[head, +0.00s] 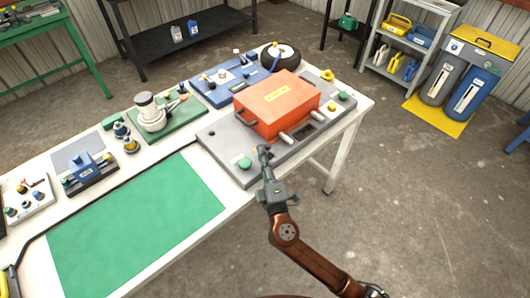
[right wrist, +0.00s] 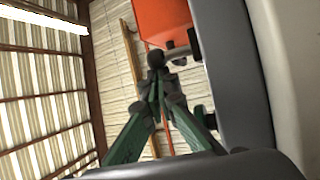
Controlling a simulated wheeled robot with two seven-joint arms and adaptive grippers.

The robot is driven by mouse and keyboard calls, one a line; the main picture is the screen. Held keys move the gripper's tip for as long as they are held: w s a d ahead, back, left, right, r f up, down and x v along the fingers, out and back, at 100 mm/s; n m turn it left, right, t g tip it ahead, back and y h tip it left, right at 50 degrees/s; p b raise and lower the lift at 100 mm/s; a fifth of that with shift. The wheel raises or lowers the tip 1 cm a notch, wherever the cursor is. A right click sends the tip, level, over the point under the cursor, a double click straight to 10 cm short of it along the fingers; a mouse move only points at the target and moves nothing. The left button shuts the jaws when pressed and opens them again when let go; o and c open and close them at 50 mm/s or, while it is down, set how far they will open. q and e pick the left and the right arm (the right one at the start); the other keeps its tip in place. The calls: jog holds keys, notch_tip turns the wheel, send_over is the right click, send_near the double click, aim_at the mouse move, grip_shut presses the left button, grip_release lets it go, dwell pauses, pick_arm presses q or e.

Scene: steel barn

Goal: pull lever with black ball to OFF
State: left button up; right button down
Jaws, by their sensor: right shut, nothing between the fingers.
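My right gripper (head: 264,152) is at the front edge of a grey base plate (head: 215,140) that carries an orange box (head: 278,105). Its fingers are shut and empty. In the right wrist view the green fingers of the right gripper (right wrist: 156,68) meet at dark tips, beside the grey plate's edge (right wrist: 245,80) and below the orange box (right wrist: 165,20). A dark rounded shape shows at the tips; I cannot tell whether it is the lever's black ball or the fingertips. No lever or OFF marking can be made out clearly. My left gripper is not in view.
A green button (head: 244,163) sits on the plate's near left corner. Metal cylinders (head: 290,139) stick out of the orange box's front. A green mat (head: 135,225) covers the table's near left. Small devices line the back.

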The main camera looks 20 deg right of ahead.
jog(key=shift+f, duration=0.15)
jog(key=shift+a+r, duration=0.15)
jog(key=shift+r, duration=0.1)
jog(key=shift+w+a+r, duration=0.1)
jog(key=shift+a, duration=0.15)
jog(key=a, duration=0.1)
jog(key=a+r, duration=0.1)
jog(key=shift+w+a+p, duration=0.35)
jog(key=shift+w+p, duration=0.05)
jog(key=s+f, duration=0.1)
jog(key=s, duration=0.1)
jog(key=s+f, duration=0.2)
jog(key=s, duration=0.1)
jog(key=s+f, duration=0.1)
jog(key=s, duration=0.2)
jog(key=shift+a+f+b, duration=0.25)
jog(key=shift+a+b, duration=0.1)
jog(key=shift+b, duration=0.05)
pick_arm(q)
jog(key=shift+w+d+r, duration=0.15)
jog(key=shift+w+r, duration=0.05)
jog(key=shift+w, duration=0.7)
pick_arm(e)
jog(key=shift+s+f, duration=0.1)
jog(key=shift+s, duration=0.3)
